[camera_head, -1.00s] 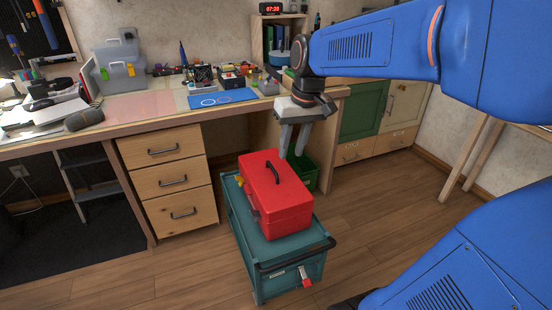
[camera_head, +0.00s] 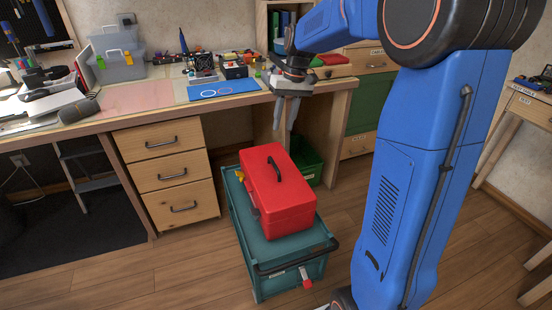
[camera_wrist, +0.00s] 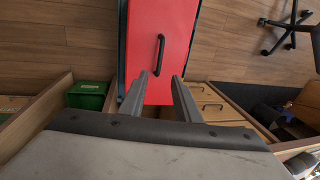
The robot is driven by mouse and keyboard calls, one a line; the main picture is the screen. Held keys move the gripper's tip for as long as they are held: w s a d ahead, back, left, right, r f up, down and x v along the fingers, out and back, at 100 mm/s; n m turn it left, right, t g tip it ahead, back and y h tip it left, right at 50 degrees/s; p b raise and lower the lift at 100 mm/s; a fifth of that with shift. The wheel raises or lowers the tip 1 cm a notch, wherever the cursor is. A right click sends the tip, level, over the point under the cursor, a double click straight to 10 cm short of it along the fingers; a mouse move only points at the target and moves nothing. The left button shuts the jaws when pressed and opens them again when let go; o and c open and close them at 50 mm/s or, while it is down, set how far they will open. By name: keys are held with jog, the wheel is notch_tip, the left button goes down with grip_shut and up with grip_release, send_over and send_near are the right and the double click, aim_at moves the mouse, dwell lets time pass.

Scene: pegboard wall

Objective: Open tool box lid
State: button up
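The red tool box (camera_head: 284,209) sits on top of a teal cart, with its lid shut and a black handle (camera_head: 274,168) on the lid. In the wrist view, the red lid (camera_wrist: 172,30) and its black handle (camera_wrist: 159,54) lie below and beyond my fingers. My gripper (camera_head: 283,126) hangs above the far end of the box, fingers pointing down, apart from it. In the wrist view my gripper (camera_wrist: 157,82) has its two fingers spread with nothing between them. A yellow part (camera_head: 252,188) shows at the box's left side; the latch details are too small to tell.
The teal cart (camera_head: 253,245) has a black push bar (camera_head: 298,258) at its near end. The workbench (camera_head: 170,112) edge is close behind my gripper. A green bin (camera_head: 309,163) stands on the floor behind the box. The floor to the cart's left is clear.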

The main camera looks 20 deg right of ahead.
aim_at(274, 164)
jog(key=a+f, duration=0.1)
jog(key=f, duration=0.4)
jog(key=a+f, duration=0.1)
jog(key=f, duration=0.4)
jog(key=a+f, duration=0.1)
jog(key=f, duration=0.3)
jog(key=shift+f, duration=0.4)
jog(key=shift+c, duration=0.5)
grip_shut()
